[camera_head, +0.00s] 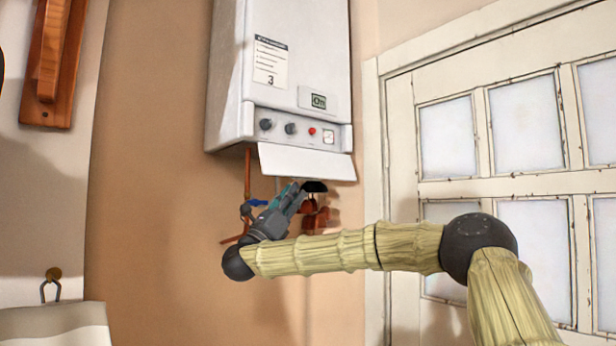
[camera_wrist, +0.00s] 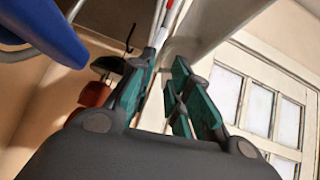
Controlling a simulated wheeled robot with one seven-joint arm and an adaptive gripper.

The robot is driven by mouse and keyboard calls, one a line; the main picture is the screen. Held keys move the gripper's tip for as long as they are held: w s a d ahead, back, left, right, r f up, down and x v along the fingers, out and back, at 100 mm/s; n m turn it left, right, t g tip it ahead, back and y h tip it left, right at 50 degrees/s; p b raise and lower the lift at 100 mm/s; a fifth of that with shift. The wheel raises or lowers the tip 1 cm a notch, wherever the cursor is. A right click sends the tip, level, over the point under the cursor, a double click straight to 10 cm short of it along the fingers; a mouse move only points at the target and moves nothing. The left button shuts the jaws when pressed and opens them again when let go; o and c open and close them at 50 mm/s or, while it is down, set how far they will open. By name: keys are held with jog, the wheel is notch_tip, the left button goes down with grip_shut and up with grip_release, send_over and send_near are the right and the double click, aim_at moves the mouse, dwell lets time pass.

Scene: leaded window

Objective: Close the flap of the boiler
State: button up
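The white boiler (camera_head: 280,70) hangs on the tan wall. Its flap (camera_head: 306,162) is open, tilted outward and down below the control panel (camera_head: 300,129) with its knobs and red button. My gripper (camera_head: 297,188) is just below the flap, pointing up toward its lower edge. In the wrist view, the two teal fingers of my gripper (camera_wrist: 166,60) are apart, with nothing visibly held between them. A pale surface (camera_wrist: 205,25) beyond the fingertips appears to be the flap's underside. I cannot tell whether a finger touches it.
Copper pipes (camera_head: 247,175), a blue valve handle (camera_head: 256,202) and reddish fittings (camera_head: 316,217) sit under the boiler, close to my gripper. The blue handle is large in the wrist view (camera_wrist: 45,28). A white paned door (camera_head: 490,130) stands at the right.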

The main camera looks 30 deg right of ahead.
aim_at(308, 167)
jog(key=p+x, duration=0.2)
jog(key=x, duration=0.5)
jog(key=shift+d+p, duration=0.1)
jog(key=shift+p, duration=0.25)
jog(key=shift+c, duration=0.4)
grip_shut()
